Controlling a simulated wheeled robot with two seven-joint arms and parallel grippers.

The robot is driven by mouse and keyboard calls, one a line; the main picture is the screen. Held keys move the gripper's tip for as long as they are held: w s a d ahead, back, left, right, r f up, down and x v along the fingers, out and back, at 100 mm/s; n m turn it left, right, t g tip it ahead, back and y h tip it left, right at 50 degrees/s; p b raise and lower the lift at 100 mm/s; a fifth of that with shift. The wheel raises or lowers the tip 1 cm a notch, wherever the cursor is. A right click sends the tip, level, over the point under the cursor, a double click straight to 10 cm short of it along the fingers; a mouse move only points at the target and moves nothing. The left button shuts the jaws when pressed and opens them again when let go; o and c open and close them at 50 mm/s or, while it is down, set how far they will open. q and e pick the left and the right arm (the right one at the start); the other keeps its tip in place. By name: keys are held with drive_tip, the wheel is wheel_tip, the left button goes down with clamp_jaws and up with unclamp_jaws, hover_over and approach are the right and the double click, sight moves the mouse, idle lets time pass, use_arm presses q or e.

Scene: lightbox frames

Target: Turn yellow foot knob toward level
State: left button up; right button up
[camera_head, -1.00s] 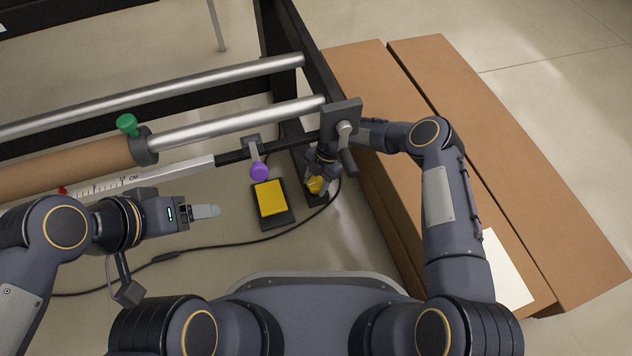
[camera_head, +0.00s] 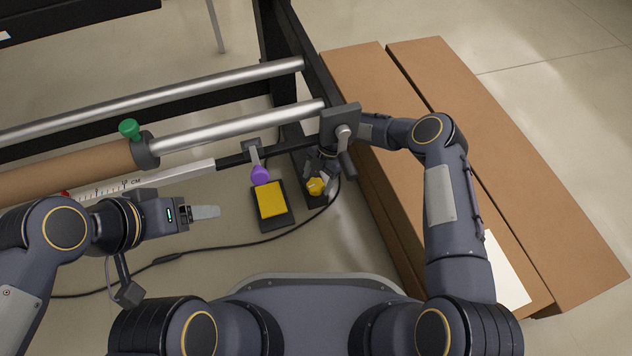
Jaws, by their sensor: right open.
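The yellow foot knob (camera_head: 315,187) is small and sits low at the foot of the black frame, to the right of the yellow pedal. My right gripper (camera_head: 325,182) reaches down past the frame's end bracket and is open at the knob. Its grey fingers are beside the knob; whether they touch it is too small to tell. My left gripper (camera_head: 205,212) hangs at the left over the floor, apart from the knob. Its fingers are seen edge-on and overlap, so the gap between them is hidden.
A yellow pedal (camera_head: 271,200) on a black base lies left of the knob, with a black cable (camera_head: 230,246) along the floor. A purple knob (camera_head: 260,175) hangs above it. Steel rollers (camera_head: 240,127) cross the frame. Long cardboard boxes (camera_head: 500,190) lie to the right.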

drive_tip(key=p+v, duration=0.1)
drive_tip(key=v, duration=0.4)
drive_tip(key=shift+r, duration=0.1)
